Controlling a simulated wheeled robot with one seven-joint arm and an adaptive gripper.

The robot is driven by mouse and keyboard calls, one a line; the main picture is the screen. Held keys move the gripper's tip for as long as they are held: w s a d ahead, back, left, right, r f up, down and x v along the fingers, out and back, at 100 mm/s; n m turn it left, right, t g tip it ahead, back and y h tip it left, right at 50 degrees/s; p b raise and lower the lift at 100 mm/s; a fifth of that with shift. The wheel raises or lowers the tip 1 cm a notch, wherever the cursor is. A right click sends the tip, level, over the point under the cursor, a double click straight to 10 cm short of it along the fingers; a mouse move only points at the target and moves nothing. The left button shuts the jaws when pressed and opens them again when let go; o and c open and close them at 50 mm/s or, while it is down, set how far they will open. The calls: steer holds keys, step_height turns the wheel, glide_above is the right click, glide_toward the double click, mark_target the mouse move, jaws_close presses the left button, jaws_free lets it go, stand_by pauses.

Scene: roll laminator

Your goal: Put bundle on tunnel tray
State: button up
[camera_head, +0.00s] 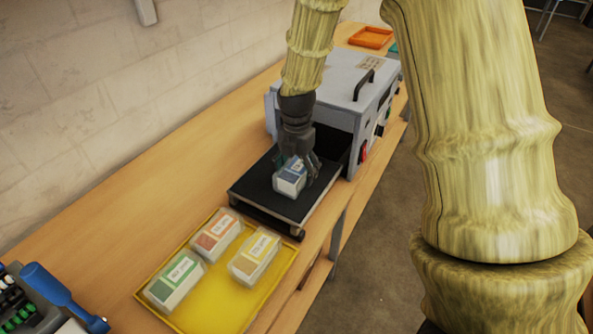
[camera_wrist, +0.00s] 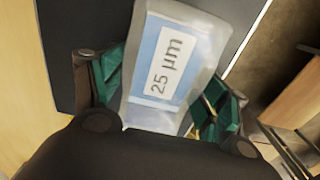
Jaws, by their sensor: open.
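The bundle with a blue label (camera_head: 291,178) sits on the black tray (camera_head: 262,192) in front of the grey laminator's opening. My gripper (camera_head: 303,168) is over the bundle from above. In the wrist view, the bundle (camera_wrist: 165,70) reads "25 µm" and lies between my open green-lined fingers (camera_wrist: 160,100). The black tray (camera_wrist: 75,40) shows beneath it. I cannot tell whether the fingers touch the bundle's sides.
A yellow tray (camera_head: 222,298) at the front holds a green-labelled bundle (camera_head: 175,282), an orange-labelled bundle (camera_head: 217,236) and a yellow-labelled bundle (camera_head: 254,257). The grey laminator (camera_head: 335,88) stands behind. An orange tray (camera_head: 371,37) is at the far end. A blue-handled device (camera_head: 55,290) is at lower left.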

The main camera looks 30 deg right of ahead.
mark_target(296, 167)
step_height(296, 167, up, 12)
steer(key=b, duration=0.3)
stand_by(0.4)
steer(key=shift+d, duration=0.1)
stand_by(1.2)
